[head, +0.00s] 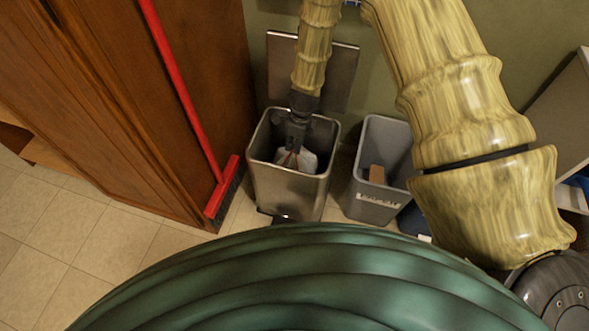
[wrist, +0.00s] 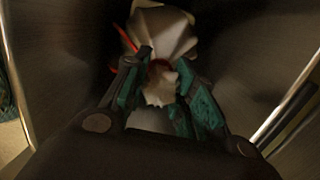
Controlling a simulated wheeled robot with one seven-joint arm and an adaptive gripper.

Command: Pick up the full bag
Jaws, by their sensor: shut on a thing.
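The full bag is a white bag (head: 305,161) with a red tie, low inside the metal bin (head: 284,190) in the head view. My gripper (head: 291,157) reaches down into the bin from above. In the wrist view its two fingers (wrist: 161,82) are closed around the bag's gathered neck. The lower part of the bag is hidden by the bin walls and by my gripper.
A grey bin (head: 374,205) with a brown item (head: 377,174) inside stands to the right of the metal bin. A red broom (head: 190,100) leans by the wooden cabinet (head: 120,100) on the left. The tiled floor (head: 70,235) at front left is clear.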

